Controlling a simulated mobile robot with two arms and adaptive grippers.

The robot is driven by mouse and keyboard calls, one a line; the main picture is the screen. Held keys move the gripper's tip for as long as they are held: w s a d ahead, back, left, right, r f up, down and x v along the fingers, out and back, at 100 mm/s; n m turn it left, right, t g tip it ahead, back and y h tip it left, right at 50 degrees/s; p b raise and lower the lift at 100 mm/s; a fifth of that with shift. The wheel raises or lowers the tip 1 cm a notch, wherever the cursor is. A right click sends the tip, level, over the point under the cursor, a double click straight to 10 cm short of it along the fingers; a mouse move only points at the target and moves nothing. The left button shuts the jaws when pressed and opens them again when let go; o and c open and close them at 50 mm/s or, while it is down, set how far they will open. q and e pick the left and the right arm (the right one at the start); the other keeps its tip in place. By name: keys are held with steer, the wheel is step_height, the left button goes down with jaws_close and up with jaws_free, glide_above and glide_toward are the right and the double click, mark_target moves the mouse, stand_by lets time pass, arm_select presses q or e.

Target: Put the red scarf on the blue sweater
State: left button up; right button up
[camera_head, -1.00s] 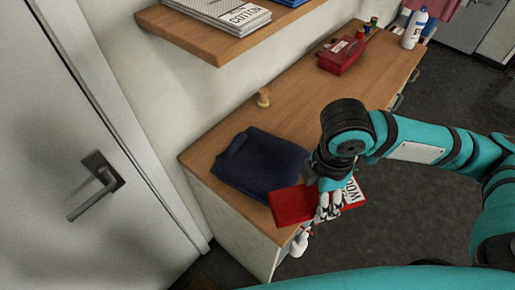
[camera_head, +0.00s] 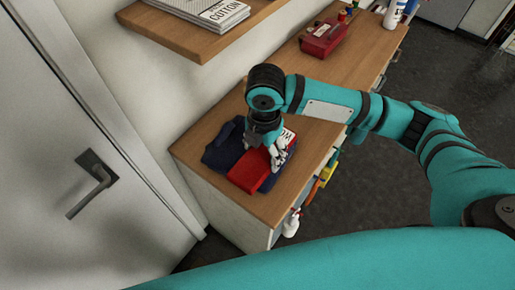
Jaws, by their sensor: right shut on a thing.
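The blue sweater (camera_head: 221,151) lies folded on the near end of the wooden counter (camera_head: 262,207). The red scarf (camera_head: 249,172) is folded flat with a white lettered label. It is over the sweater and covers much of it; I cannot tell whether it touches the sweater. My right gripper (camera_head: 275,160) is shut on the red scarf, at its right side by the label. My right arm reaches in from the right and hides part of the sweater and counter. My left gripper is not in the picture.
A red box (camera_head: 324,38) sits farther back on the counter, with small spools and a white spray bottle (camera_head: 395,12) beyond. A grey door (camera_head: 60,130) with a handle is at left. A white bottle (camera_head: 291,223) hangs at the counter's side.

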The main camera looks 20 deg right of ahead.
mark_target(258, 154)
steer(key=shift+w+a, duration=0.45)
steer(key=shift+w, duration=0.35)
step_height(258, 154, down, 3)
steer(key=shift+f+p, duration=0.2)
steer(key=shift+p, duration=0.55)
steer(key=shift+f, duration=0.15)
steer(key=shift+f, duration=0.1)
steer(key=o, duration=1.2)
step_height(258, 154, up, 12)
steer(key=shift+r+b, duration=0.15)
steer(key=shift+b, duration=1.1)
